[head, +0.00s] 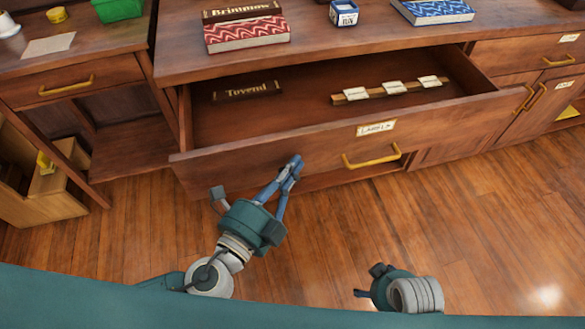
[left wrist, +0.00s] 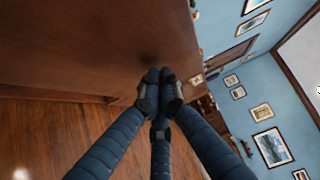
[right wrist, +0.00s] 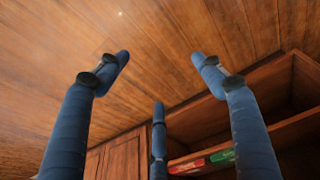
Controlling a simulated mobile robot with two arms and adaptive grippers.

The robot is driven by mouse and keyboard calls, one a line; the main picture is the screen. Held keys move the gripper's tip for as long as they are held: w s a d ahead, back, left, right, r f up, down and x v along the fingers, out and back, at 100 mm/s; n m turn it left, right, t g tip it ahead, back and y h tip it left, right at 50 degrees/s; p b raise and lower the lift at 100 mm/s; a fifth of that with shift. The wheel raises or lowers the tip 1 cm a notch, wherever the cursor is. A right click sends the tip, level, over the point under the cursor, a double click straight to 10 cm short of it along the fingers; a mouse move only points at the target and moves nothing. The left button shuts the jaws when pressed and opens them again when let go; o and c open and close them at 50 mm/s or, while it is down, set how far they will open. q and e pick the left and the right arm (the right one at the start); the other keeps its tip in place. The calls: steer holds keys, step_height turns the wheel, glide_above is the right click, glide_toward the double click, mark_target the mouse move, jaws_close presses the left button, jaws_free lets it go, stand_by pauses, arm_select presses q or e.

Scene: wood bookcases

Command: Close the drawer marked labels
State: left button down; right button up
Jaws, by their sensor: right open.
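The drawer marked labels (head: 300,148) is pulled well out of the wood cabinet, with its inside showing. Its front carries a white label plate (head: 376,128) and a brass handle (head: 371,157). My left gripper (head: 293,166) is at the drawer front, left of the handle. In the left wrist view its fingers (left wrist: 160,76) are together, with their tips at or very near a wood face; whether they touch is unclear. Nothing shows between them. My right gripper (right wrist: 160,68) has its fingers spread and empty; in the head view it hangs low, over the floor.
Inside the drawer lie a dark "Tovend" piece (head: 246,91) and a wooden strip with white tags (head: 350,97). Books (head: 247,35) and a blue box (head: 344,13) stand on the cabinet top. A wooden crate (head: 45,190) is at left. The floor in front is clear.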

arm_select(q)
steer(key=b, duration=0.1)
glide_above(270, 116)
steer(key=s, duration=0.1)
steer(key=shift+s+d, duration=0.1)
steer(key=shift+d, duration=0.1)
steer(key=shift+w+a, duration=0.15)
steer(key=shift+w, duration=0.35)
steer(key=shift+a+r, duration=0.1)
arm_select(e)
steer(key=v, duration=0.4)
steer(key=shift+w+r, duration=0.15)
steer(key=shift+w, duration=0.2)
arm_select(q)
steer(key=shift+w, duration=0.1)
arm_select(e)
steer(key=shift+d, duration=0.1)
steer(key=shift+w, duration=0.15)
